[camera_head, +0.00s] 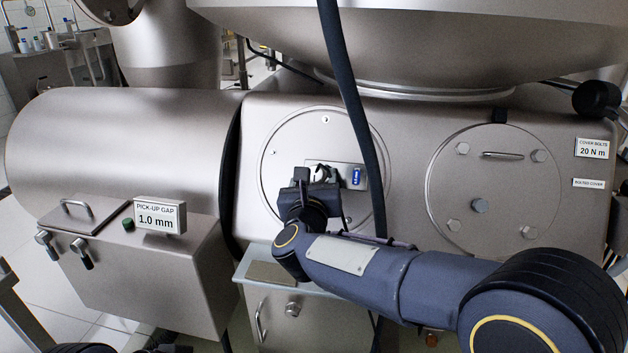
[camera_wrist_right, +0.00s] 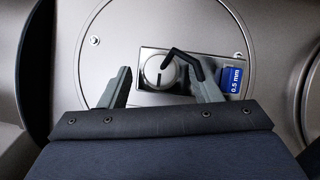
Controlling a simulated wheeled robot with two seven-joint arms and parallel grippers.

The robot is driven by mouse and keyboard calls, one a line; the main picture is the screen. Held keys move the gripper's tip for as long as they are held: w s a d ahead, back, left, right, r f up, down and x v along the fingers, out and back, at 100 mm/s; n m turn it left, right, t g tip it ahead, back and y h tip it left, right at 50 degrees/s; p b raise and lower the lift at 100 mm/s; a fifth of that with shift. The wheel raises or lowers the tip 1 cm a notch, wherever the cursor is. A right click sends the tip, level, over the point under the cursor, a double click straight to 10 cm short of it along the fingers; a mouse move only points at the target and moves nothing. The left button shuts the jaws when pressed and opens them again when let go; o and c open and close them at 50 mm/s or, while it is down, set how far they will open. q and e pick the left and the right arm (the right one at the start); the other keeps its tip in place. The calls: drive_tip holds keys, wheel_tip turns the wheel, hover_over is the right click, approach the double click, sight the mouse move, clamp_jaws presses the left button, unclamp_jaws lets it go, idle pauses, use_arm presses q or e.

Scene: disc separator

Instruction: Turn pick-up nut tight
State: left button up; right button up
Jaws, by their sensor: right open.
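The pick-up nut (camera_wrist_right: 160,73) is a round, light knob with a dark mark, set in a small metal plate (camera_wrist_right: 150,97) on a round cover (camera_head: 290,140). A bent black lever or key (camera_wrist_right: 187,58) reaches over its right side. A blue tag reading 0.5 mm (camera_wrist_right: 232,79) sits to the right; it also shows in the head view (camera_head: 356,177). My right gripper (camera_wrist_right: 160,88) is open, its two fingers on either side of the nut and apart from it. In the head view my right gripper (camera_head: 315,178) hides most of the nut.
A sign reading PICK-UP GAP 1.0 mm (camera_head: 160,217) stands on the box at left. A bolted cover (camera_head: 490,185) is at the right, and a small shelf (camera_head: 270,272) juts out below.

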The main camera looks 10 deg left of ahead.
drive_tip(key=c, duration=1)
